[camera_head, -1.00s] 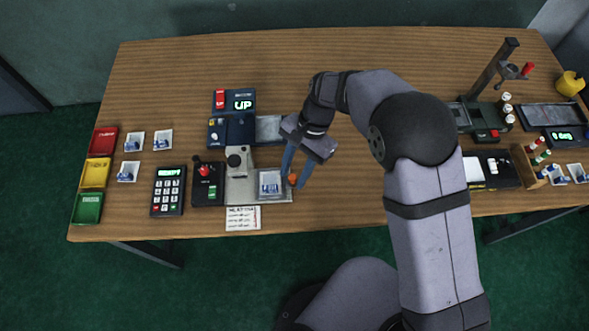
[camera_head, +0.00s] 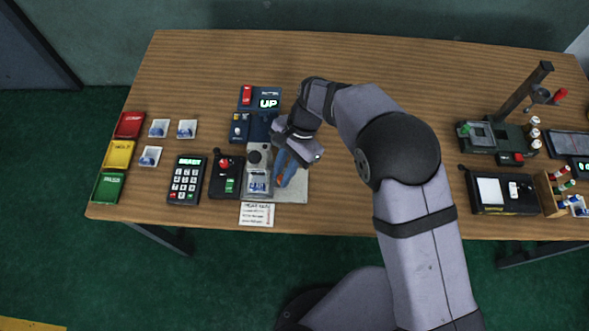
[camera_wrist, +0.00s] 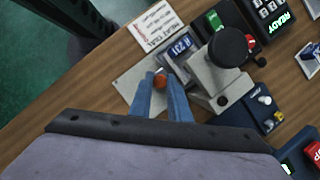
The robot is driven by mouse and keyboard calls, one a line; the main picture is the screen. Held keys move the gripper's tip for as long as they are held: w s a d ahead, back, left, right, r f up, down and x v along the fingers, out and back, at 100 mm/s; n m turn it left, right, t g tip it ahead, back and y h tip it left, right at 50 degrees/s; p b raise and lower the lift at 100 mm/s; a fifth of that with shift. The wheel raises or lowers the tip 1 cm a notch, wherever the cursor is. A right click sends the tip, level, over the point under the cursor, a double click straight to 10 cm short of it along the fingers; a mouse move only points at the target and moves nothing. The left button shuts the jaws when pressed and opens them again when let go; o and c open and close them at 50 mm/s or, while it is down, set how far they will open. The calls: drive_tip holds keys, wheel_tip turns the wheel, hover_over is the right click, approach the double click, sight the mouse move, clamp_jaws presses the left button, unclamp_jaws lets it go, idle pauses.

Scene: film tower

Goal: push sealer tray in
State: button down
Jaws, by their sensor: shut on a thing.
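The sealer (camera_head: 258,160) is a pale grey press with a black knob on top, on a grey base plate (camera_head: 296,188). Its sealer tray (camera_head: 258,185) holds a small packet with a blue label and sits at the press, towards the left of the plate. In the wrist view, the tray (camera_wrist: 174,65) lies close against the press body (camera_wrist: 212,75). My gripper (camera_head: 280,182) is at the tray's right side. Its blue fingers are shut on the orange tray knob (camera_wrist: 160,80), which shows between the fingertips.
A black box with a red-topped lever (camera_head: 225,175) and a keypad reading READY (camera_head: 185,180) stand left of the sealer. A blue unit reading UP (camera_head: 262,98) is behind. A printed card (camera_head: 257,214) lies in front. The plate's right part is bare.

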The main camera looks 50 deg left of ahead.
drive_tip(key=shift+s+a+r, duration=0.1)
drive_tip(key=shift+a, duration=0.1)
drive_tip(key=c, duration=1.7)
unclamp_jaws()
drive_tip(key=shift+o, duration=0.2)
drive_tip(key=b+v, duration=0.1)
drive_tip(key=v, duration=0.6)
drive_tip(key=shift+b, duration=0.4)
drive_tip(key=shift+r, duration=0.1)
drive_tip(key=w+d+r+t+y+p, duration=0.1)
drive_tip(key=w+d+r, duration=0.1)
drive_tip(key=w+d, duration=0.7)
drive_tip(key=w+d+r+t, duration=0.1)
drive_tip(key=w+d+r, duration=0.35)
drive_tip(key=d, duration=0.95)
drive_tip(key=s+d+f+t, duration=0.1)
drive_tip(key=s+d, duration=0.2)
drive_tip(key=d, duration=0.8)
drive_tip(key=s+d+f+t+h, duration=0.1)
drive_tip(key=s+d, duration=0.2)
drive_tip(key=d, duration=0.9)
drive_tip(key=shift+f+p, duration=0.35)
